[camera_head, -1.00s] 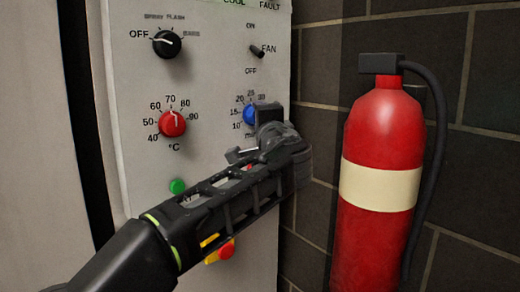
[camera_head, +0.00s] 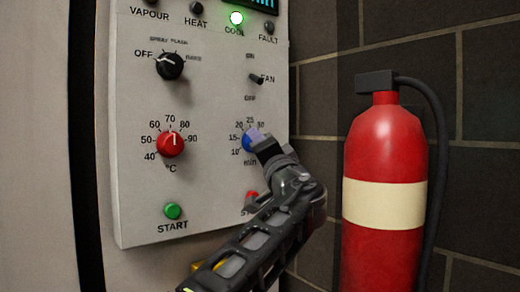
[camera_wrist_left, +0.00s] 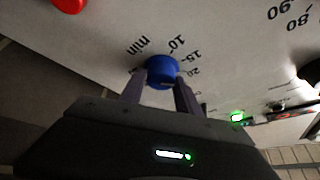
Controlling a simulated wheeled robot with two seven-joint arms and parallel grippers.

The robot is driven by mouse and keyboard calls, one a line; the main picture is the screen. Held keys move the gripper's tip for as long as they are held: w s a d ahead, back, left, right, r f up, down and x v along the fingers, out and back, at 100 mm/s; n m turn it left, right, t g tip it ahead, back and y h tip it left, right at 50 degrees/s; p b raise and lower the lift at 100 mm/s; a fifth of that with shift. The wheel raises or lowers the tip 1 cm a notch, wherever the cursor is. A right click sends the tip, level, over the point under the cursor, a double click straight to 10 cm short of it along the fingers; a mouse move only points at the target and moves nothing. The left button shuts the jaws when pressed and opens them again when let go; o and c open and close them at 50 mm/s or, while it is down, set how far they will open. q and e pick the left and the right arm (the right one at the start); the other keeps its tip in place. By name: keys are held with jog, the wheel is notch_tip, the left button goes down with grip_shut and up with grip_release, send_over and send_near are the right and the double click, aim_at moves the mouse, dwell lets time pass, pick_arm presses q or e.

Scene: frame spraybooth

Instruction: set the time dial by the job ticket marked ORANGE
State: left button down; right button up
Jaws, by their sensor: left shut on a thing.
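The time dial (camera_head: 247,142) is a blue knob on the white control panel, with a scale of minutes from 10 up to 30 around it. It also shows in the left wrist view (camera_wrist_left: 161,72), between the two fingers. No job ticket shows. My right gripper is out of view.
A red temperature dial (camera_head: 170,144) points a little past 70. A black mode knob (camera_head: 170,66) points at OFF. The fan switch (camera_head: 256,79), green START button (camera_head: 172,211) and partly covered red button (camera_head: 252,200) are nearby. A fire extinguisher (camera_head: 385,250) stands close on the right.

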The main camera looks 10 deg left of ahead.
pick_arm(q)
jog(key=c, duration=0.9)
grip_release()
jog(key=shift+o, duration=0.2)
jog(key=b+v, duration=0.2)
jog(key=v, duration=0.6)
jog(key=shift+w, duration=0.1)
